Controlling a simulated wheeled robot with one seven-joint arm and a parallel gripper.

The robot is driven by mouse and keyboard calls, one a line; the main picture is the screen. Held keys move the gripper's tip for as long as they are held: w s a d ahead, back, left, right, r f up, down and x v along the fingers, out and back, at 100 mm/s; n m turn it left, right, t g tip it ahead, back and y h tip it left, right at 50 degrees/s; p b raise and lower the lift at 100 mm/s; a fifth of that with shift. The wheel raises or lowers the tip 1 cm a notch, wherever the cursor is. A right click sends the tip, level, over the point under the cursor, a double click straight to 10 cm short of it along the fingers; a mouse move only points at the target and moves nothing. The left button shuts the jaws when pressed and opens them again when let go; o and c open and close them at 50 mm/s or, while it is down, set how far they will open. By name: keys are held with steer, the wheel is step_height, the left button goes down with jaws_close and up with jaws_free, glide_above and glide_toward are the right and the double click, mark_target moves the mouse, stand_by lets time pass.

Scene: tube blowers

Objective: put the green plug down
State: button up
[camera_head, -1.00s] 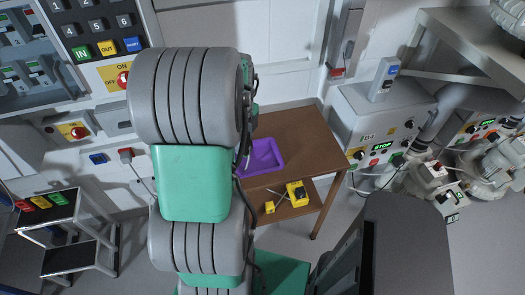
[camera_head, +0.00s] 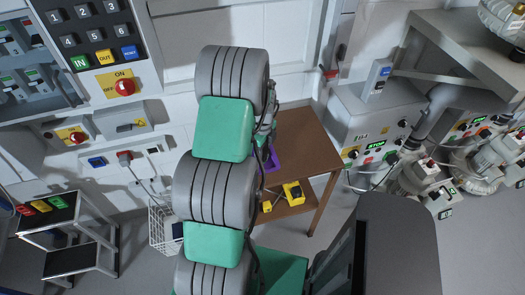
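I cannot make out a green plug for certain in the head view. A small green block (camera_head: 59,201) lies beside a yellow and a red one on the upper step of the black stool at the left; I cannot tell whether it is a plug. My arm's grey and green links fill the middle of the view and reach toward the brown table (camera_head: 300,135). Parts of my wrist show at the table's left side, but my gripper's fingers are hidden behind the arm. Whether they hold anything cannot be seen.
A purple tray (camera_head: 274,160) on the table is mostly hidden by my arm. Yellow tools (camera_head: 293,193) lie on its lower shelf. A grey control box (camera_head: 365,125) stands to the right. A white wire basket (camera_head: 161,230) stands left of my arm. The table's right part is bare.

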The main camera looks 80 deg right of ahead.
steer(key=shift+o, duration=0.2)
steer(key=shift+r, duration=0.1)
step_height(320, 180, up, 11)
steer(key=b, duration=0.2)
steer(key=w+a+r+n+h, duration=0.1)
steer(key=w+a+r+n, duration=0.4)
steer(key=w, duration=0.5)
steer(key=w+a+r+n, duration=0.3)
steer(key=w+a+n, duration=0.5)
steer(key=w, duration=0.1)
steer(key=w+a+r+n+t, duration=0.15)
steer(key=w+a+n, duration=0.25)
steer(key=a+n, duration=0.55)
steer(key=w+a+r+n+t, duration=0.1)
steer(key=w+a+r+n, duration=0.4)
steer(key=a, duration=0.7)
steer(key=s+a+f+n+t+y, duration=0.1)
steer(key=s+a+f+n, duration=0.1)
steer(key=a+n, duration=0.9)
steer(key=shift+s+a+f, duration=0.2)
steer(key=shift+s+a, duration=0.55)
steer(key=shift+a, duration=0.2)
steer(key=shift+n+t, duration=0.25)
steer(key=shift+c, duration=0.2)
